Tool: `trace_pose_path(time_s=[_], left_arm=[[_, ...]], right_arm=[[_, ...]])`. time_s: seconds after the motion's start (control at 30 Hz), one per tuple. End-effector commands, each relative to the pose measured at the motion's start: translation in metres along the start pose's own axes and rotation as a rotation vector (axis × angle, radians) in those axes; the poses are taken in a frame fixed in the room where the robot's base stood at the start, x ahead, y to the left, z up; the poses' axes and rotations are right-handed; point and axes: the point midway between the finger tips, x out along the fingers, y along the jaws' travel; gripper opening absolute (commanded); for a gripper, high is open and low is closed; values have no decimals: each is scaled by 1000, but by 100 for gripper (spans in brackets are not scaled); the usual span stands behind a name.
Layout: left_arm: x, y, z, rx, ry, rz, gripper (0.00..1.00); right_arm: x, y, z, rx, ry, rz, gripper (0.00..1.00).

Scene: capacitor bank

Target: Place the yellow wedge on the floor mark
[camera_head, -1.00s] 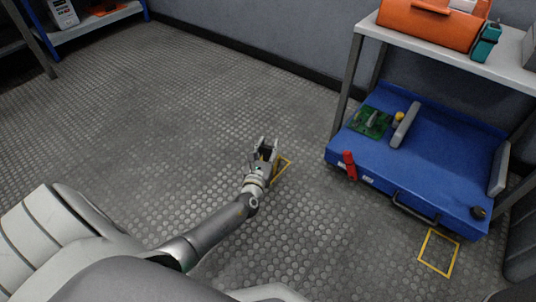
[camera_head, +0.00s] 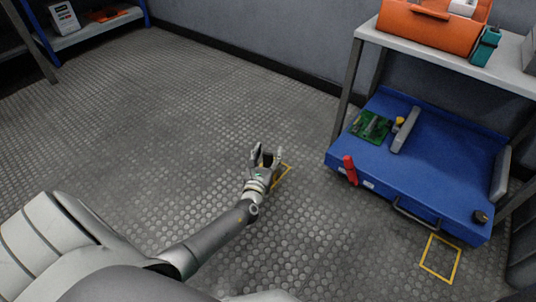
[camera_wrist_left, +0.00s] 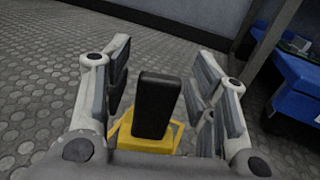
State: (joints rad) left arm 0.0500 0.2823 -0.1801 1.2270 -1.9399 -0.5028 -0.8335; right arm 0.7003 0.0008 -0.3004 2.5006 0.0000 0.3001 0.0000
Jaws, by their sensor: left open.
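The yellow wedge (camera_wrist_left: 158,144), with an upright black handle (camera_wrist_left: 153,105), stands low between the fingers of my left gripper in the left wrist view. My left gripper (camera_head: 267,151) is open around the handle, with a gap on both sides; it also shows in the left wrist view (camera_wrist_left: 160,85). In the head view the dark handle shows between the fingers, and the gripper hides most of the wedge. A yellow floor mark outline (camera_head: 285,175) shows at the gripper's right side. The wedge appears to be at this mark; how exactly it fits is hidden. My right gripper is not in view.
A second yellow floor outline (camera_head: 440,258), empty, lies at the lower right. A blue case (camera_head: 440,165) with a red object (camera_head: 350,169) on its front edge stands under a shelf bench (camera_head: 470,65). Open floor lies to the left and behind.

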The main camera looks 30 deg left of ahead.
Motion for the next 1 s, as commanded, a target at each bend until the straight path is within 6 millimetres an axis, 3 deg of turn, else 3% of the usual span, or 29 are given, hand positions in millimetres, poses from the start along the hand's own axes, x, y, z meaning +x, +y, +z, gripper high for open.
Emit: trace_pose_path(time_s=[0.17, 0.33, 0.6, 0.8, 1.0], left_arm=[[-25, 0, 4, 2, 3, -2, 52], [-64, 0, 5, 1, 5, -2, 52], [-109, 0, 3, 1, 1, -1, 52], [-120, 0, 2, 0, -1, 0, 52], [-117, -3, 4, -19, -2, 0, 52]], right_arm=[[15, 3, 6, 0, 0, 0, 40], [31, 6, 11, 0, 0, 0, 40], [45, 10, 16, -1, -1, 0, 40], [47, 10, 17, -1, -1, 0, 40], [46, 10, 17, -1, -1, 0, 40]])
